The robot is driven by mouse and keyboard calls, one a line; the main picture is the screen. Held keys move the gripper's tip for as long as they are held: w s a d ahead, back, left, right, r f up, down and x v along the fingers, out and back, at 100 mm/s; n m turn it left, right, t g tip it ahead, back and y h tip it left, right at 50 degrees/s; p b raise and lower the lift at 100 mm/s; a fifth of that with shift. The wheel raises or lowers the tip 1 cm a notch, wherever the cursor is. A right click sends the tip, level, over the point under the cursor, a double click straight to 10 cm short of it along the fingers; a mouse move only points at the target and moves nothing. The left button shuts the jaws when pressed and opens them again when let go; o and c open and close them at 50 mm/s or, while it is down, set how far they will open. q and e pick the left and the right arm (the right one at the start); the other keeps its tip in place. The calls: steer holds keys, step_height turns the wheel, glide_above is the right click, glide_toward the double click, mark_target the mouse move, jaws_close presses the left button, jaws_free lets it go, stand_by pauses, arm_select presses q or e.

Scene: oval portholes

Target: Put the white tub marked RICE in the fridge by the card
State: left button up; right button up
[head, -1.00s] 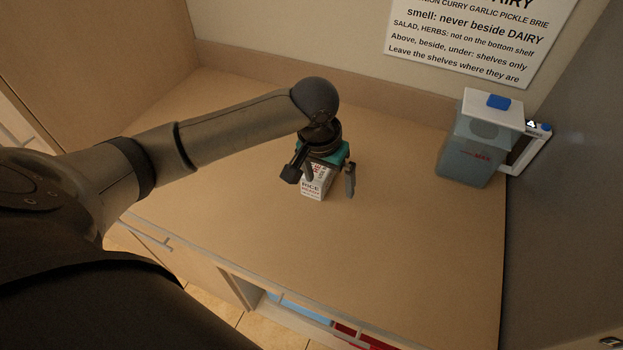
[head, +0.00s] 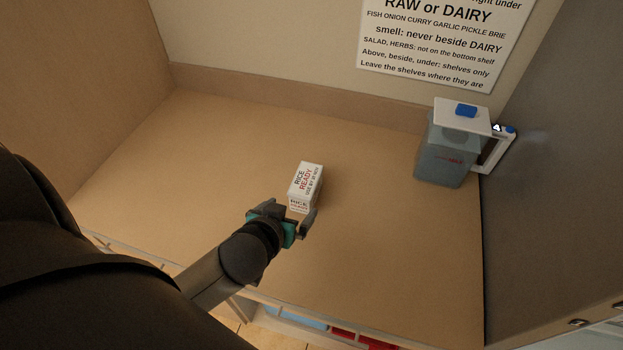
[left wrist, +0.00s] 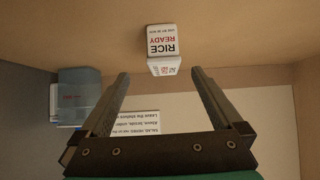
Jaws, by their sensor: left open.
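The white tub marked RICE READY (head: 306,180) stands on the wooden counter, near its middle. It also shows in the left wrist view (left wrist: 163,42), upside down, just beyond the fingertips. My left gripper (head: 291,211) is open and empty on the near side of the tub, its fingers pointing toward it. In the head view the fingertips look close to the tub's front; I cannot tell whether they touch. The card (head: 443,42) with printed storage rules is on the back wall, its top cut off. My right gripper is not in view. I cannot make out the fridge for certain.
A grey translucent jug (head: 446,152) with a white lid and blue button stands at the counter's back right, beside a tall grey panel (head: 550,190). The counter (head: 400,250) is otherwise clear. Blue and red things (head: 345,335) show below its front edge.

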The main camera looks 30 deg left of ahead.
mark_target(299, 199)
arm_select(q)
steer(key=b+x, duration=0.1)
steer(key=x, duration=0.7)
steer(key=shift+w+a+f, duration=0.1)
steer(key=shift+w+a, duration=0.05)
steer(key=shift+a, duration=0.05)
steer(key=shift+x, duration=0.95)
steer(key=shift+b+x, duration=0.4)
steer(key=shift+x, duration=1.9)
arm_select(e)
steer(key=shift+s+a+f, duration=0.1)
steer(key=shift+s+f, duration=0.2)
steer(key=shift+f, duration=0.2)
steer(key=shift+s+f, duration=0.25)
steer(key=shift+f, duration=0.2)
arm_select(q)
steer(key=shift+a, duration=0.15)
steer(key=shift+c, duration=0.2)
jaws_close()
